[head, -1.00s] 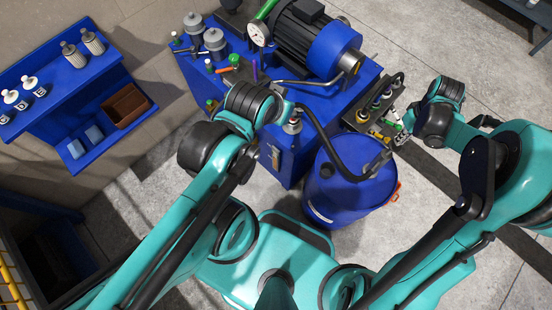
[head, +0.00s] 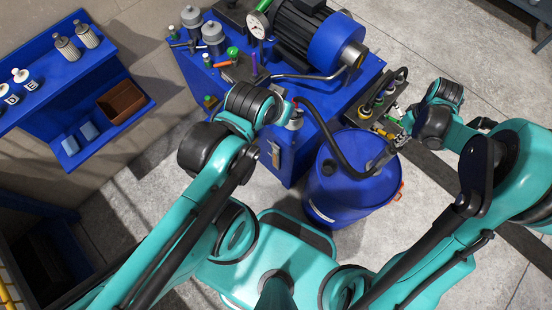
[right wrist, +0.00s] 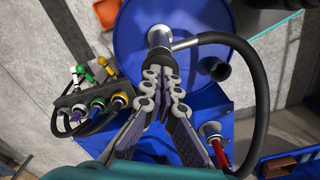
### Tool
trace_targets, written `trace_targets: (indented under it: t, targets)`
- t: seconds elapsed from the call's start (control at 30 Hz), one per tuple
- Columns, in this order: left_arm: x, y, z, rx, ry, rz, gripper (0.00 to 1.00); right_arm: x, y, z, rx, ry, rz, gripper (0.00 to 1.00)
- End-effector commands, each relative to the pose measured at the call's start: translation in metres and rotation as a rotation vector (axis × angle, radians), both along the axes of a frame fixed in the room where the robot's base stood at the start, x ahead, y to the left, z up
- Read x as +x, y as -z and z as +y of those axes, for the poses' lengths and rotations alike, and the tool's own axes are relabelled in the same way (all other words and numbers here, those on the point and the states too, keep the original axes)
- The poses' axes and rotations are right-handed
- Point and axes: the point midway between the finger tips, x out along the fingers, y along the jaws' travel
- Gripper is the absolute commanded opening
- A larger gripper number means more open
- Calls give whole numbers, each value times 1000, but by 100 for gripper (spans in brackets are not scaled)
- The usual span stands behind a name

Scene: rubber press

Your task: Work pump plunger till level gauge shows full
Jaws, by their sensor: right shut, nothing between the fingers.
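The pump (head: 383,157) stands on the blue drum (head: 335,205); in the right wrist view its silver head (right wrist: 159,38) has a side spout leading into a black hose. My right gripper (right wrist: 162,72) is shut and empty, its fingertips just in front of the pump head in this view; I cannot tell whether they touch. In the head view the right gripper (head: 400,138) is small beside the pump. A narrow pale strip (head: 275,157), possibly the level gauge, is on the blue unit's side; its reading is too small to tell.
The blue power unit (head: 300,82) carries a motor (head: 300,35) and a dial gauge (head: 258,25). A rack of coloured fittings (head: 372,108) stands close to my right gripper. The black hose (head: 325,130) arches between drum and unit. Shelves (head: 65,75) stand at left.

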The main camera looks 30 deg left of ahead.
Motion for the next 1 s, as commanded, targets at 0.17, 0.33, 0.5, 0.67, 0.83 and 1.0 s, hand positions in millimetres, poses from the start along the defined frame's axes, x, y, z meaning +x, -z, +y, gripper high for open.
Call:
trace_targets:
  t: [0.17, 0.33, 0.5, 0.67, 0.83, 1.0]
  targets:
    - [0, 14, 0, 0, 0, 0, 42, 0, 16, 0, 0, 0, 1, 0]
    - [0, 18, 0, 0, 0, 0, 42, 0, 21, 0, 0, 0, 1, 0]
    - [0, 11, 0, 0, 0, 0, 42, 0, 12, 0, 0, 0, 1, 0]
    - [0, 0, 0, 0, 0, 0, 42, 0, -5, 0, 0, 0, 1, 0]
    - [0, -12, 0, 0, 0, 0, 42, -1, -23, 0, 0, 0, 1, 0]
    - [0, -24, 0, 0, 0, 0, 42, 0, -41, 0, 0, 0, 1, 0]
